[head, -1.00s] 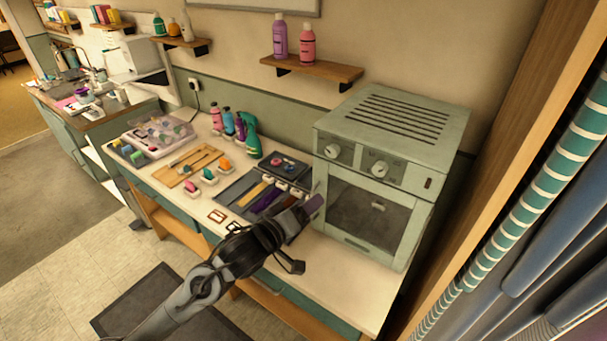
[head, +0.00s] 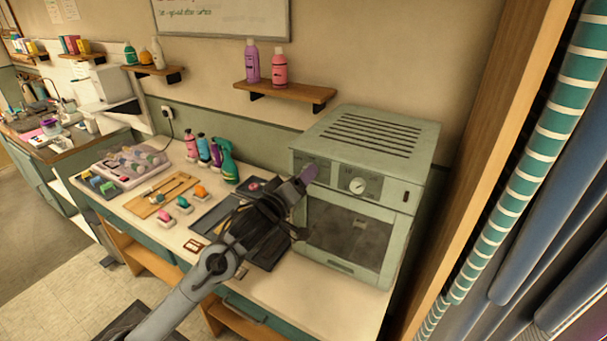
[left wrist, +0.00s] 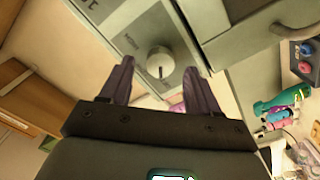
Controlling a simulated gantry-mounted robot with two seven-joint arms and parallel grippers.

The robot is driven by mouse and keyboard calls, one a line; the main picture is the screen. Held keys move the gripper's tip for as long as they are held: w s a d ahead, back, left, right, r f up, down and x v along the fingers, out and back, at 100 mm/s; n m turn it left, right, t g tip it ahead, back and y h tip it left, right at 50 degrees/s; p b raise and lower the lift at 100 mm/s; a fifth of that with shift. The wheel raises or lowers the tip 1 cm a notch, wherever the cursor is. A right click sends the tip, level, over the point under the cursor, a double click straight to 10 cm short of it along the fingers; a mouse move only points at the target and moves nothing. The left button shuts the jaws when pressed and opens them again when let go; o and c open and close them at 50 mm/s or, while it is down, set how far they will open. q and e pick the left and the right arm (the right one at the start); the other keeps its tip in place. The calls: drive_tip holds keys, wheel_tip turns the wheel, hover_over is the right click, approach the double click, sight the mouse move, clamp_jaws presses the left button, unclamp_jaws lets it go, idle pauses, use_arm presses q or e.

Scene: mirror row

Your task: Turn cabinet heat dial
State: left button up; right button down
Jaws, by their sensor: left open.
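The pale green cabinet (head: 345,245) stands at the right end of the counter, its door shut. One round white-faced dial (head: 357,185) shows on the right of its front panel. The left dial is hidden behind my left gripper (head: 306,178), whose purple fingertips are at the panel's left part. In the left wrist view, a pale round dial knob (left wrist: 160,60) with a dark pointer mark lies between the two open fingers (left wrist: 158,72). I see gaps beside the knob; contact cannot be told. My right gripper is out of view.
Spray and squeeze bottles (head: 226,162) stand on the counter left of the cabinet. A dark tray (head: 208,215) lies under my left arm. A wooden shelf (head: 300,93) with two bottles hangs above. A teal-striped post (head: 545,150) stands at the right.

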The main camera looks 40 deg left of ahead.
use_arm(q)
drive_tip(key=shift+w+a, duration=0.15)
drive_tip(key=shift+w, duration=0.6)
drive_tip(key=c, duration=1)
drive_tip(key=shift+c, duration=0.2)
